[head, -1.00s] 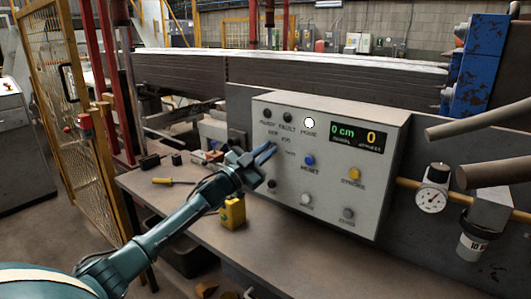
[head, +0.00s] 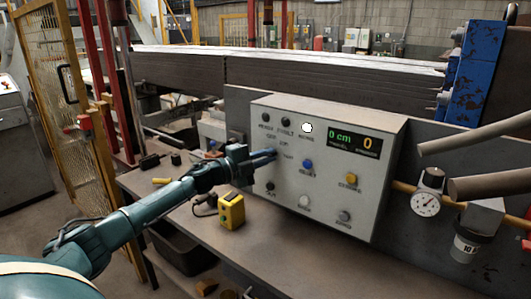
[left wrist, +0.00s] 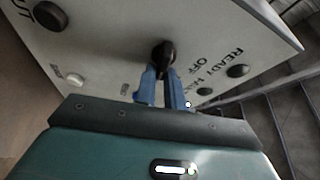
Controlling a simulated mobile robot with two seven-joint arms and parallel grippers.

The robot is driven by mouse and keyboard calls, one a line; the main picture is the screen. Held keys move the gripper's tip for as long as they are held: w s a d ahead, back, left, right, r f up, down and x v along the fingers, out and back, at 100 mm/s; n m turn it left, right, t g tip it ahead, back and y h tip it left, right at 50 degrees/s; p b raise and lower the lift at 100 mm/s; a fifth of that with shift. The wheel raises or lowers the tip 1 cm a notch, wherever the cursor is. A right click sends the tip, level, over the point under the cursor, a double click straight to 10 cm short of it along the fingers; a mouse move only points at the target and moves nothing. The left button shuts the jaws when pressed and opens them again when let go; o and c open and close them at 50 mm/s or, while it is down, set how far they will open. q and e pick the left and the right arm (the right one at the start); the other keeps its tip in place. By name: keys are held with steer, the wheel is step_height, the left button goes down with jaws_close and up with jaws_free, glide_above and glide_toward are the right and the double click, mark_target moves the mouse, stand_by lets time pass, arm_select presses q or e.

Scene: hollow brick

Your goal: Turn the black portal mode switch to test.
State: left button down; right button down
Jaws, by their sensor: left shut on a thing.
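The black mode switch (left wrist: 164,54) is a dark knob on the light grey control box (head: 352,120). It shows in the left wrist view between and just beyond my blue fingertips. My left gripper (head: 272,154) reaches the left part of the panel in the head view and hides the switch there. In the left wrist view the gripper (left wrist: 164,78) is shut on the switch, one finger on each side. My right gripper is not in view.
Black buttons (head: 286,122), a blue button (head: 308,164) and a yellow button (head: 351,180) are near on the panel. A yellow box (head: 231,210) stands on the bench (head: 190,228) below my arm. A pressure gauge (head: 426,203) hangs at right.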

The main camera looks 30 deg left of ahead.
arm_select(q)
steer(key=shift+m+g+p, duration=0.4)
steer(key=shift+m+p, duration=0.05)
steer(key=shift+m, duration=0.55)
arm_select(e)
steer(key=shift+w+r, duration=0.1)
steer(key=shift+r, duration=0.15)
arm_select(q)
steer(key=shift+f, duration=0.1)
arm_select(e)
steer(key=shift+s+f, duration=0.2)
arm_select(q)
steer(key=c, duration=1.5)
jaws_free()
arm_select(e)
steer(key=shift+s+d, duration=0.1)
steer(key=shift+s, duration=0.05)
